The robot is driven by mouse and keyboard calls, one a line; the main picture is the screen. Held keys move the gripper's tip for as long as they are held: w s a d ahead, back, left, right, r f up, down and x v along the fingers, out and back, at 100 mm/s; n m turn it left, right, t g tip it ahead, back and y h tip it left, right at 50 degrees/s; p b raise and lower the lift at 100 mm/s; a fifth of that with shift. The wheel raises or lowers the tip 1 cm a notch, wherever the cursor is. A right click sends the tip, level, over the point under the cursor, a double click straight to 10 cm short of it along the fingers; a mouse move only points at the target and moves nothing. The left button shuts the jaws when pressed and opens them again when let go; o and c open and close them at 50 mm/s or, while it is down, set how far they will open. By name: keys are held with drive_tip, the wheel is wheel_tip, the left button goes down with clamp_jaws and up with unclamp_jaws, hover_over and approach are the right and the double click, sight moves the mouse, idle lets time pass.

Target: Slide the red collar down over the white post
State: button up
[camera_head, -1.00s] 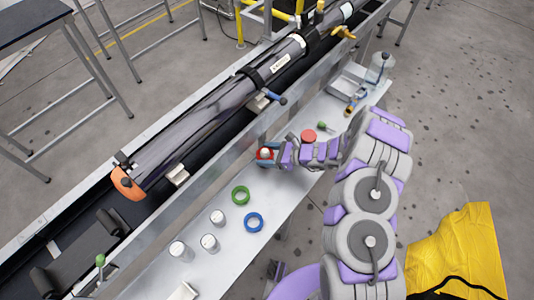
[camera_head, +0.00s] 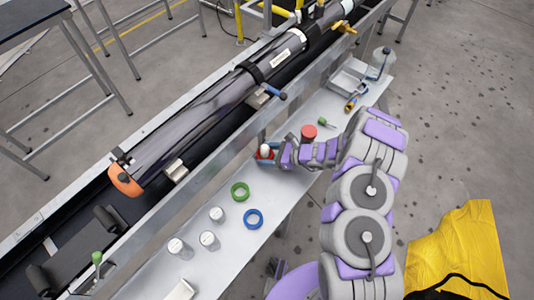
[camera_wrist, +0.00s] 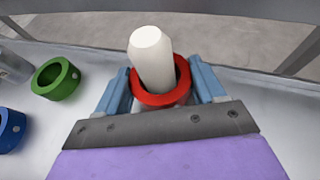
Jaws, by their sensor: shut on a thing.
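The red collar (camera_wrist: 160,88) is around the white post (camera_wrist: 152,58) in the wrist view, with the post's top standing out above the ring. A dark gap shows inside the collar on the post's right side. My gripper (camera_wrist: 162,88) has its blue fingers on both sides of the collar, shut on it. In the head view, the red collar (camera_head: 262,156) shows partly between my gripper's fingers (camera_head: 266,153), and the white post (camera_head: 265,149) rises above it. The lower part of the post is hidden.
A green ring (camera_head: 240,191) and a blue ring (camera_head: 253,219) lie on the grey shelf (camera_head: 212,262). Several white-topped cylinders (camera_head: 217,215) stand to their left. The conveyor rail (camera_head: 200,179) runs alongside.

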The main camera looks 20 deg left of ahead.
drive_tip(key=o, duration=1.3)
drive_tip(key=shift+f, duration=0.1)
